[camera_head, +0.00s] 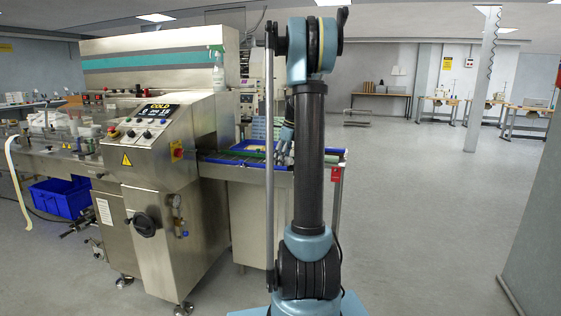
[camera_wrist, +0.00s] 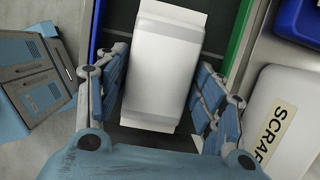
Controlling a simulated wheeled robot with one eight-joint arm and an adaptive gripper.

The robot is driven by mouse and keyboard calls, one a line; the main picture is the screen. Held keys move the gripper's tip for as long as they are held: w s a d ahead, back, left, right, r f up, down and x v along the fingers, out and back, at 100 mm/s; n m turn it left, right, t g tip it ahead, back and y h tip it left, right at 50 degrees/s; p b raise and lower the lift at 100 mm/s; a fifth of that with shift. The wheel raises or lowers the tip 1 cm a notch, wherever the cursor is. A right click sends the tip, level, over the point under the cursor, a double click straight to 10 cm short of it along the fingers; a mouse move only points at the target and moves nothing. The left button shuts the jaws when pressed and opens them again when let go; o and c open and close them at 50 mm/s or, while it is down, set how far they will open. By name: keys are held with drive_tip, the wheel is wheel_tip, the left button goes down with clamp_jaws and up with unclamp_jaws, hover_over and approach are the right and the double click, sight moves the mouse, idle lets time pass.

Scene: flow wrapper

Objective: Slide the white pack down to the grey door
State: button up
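The white pack (camera_wrist: 163,70) lies on the dark bed of a channel in the wrist view, with its length running up and down the picture. My gripper (camera_wrist: 163,75) is over it, one finger on each side. The fingers are spread wide, with a narrow gap at the left; I cannot tell whether the right finger touches the pack. In the head view my gripper (camera_head: 282,150) is low over the outfeed table, partly behind my arm. The pack cannot be made out there. I cannot identify the grey door in either view.
A green rail (camera_wrist: 238,42) borders the channel on the right, a blue rail (camera_wrist: 97,28) on the left. A white bin marked SCRAP (camera_wrist: 272,135) and a blue tray (camera_wrist: 300,22) stand right of it. The steel wrapper machine (camera_head: 165,200) fills the left; open floor lies right.

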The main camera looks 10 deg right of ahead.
drive_tip(key=shift+o, duration=0.4)
drive_tip(key=shift+r, duration=0.35)
drive_tip(key=v, duration=1.1)
drive_tip(key=s+a+f+n, duration=0.2)
drive_tip(key=s+a+n, duration=0.15)
drive_tip(key=s, duration=0.35)
drive_tip(key=s+a+f+n+h, duration=0.15)
drive_tip(key=s+n, duration=0.25)
drive_tip(key=s, duration=0.4)
drive_tip(key=s+a+f+n, duration=0.3)
drive_tip(key=s+n, duration=0.1)
drive_tip(key=s, duration=0.3)
drive_tip(key=s+a+f+n+h, duration=0.1)
drive_tip(key=s+a+f+n, duration=0.1)
drive_tip(key=s+f+n, duration=1)
drive_tip(key=s+f, duration=0.6)
drive_tip(key=s, duration=0.2)
drive_tip(key=shift+s+a+n+t, duration=0.25)
drive_tip(key=shift+n+t, duration=0.05)
drive_tip(key=shift+n, duration=0.05)
